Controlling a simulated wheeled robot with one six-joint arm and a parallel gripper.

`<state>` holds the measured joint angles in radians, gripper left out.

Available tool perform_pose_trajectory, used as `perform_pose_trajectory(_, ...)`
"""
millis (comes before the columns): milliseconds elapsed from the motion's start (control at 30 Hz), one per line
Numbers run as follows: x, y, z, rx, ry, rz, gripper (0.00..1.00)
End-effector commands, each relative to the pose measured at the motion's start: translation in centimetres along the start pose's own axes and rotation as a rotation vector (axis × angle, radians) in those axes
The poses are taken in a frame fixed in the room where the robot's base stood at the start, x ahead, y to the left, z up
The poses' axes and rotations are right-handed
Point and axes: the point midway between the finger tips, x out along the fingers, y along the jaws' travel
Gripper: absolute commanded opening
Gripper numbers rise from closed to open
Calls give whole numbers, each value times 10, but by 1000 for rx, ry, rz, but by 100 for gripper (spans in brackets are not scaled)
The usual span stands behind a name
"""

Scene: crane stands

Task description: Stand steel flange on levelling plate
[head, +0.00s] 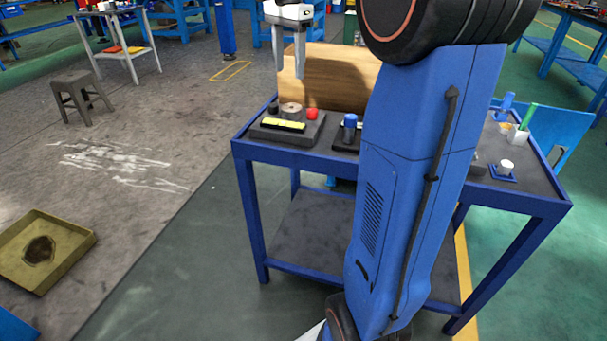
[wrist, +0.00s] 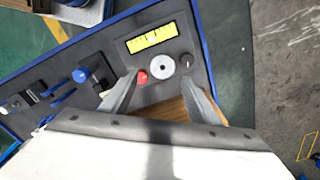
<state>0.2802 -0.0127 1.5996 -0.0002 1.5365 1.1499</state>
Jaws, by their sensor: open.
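A round metal disc with a centre hole, which looks like the steel flange (head: 291,110), sits flat on a dark grey slab, which looks like the levelling plate (head: 312,132), at the table's left end. The flange (wrist: 161,65) stands between a red knob (wrist: 142,77) and a black knob (wrist: 187,60), behind a yellow marked strip (wrist: 152,38). My gripper (head: 289,76) is open and empty, pointing down above the flange and apart from it. In the wrist view the fingers (wrist: 162,80) lie on either side of the flange's line, with nothing between them.
A wooden block or box (head: 335,82) stands behind the plate, close to my fingers. A blue-topped item (head: 349,126) is right of the plate. My arm hides the table's middle. A white knob on a blue base (head: 505,169) and a cup (head: 518,134) stand at the right.

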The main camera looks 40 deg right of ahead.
Motion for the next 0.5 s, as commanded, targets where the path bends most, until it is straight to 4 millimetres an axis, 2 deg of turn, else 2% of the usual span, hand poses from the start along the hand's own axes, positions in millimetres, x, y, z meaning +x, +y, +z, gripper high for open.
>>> perform_pose_trajectory(267, 18, 63, 61, -328, 46, -82, 55)
perform_pose_trajectory(500, 51, 122, 108, -637, 103, -149, 55)
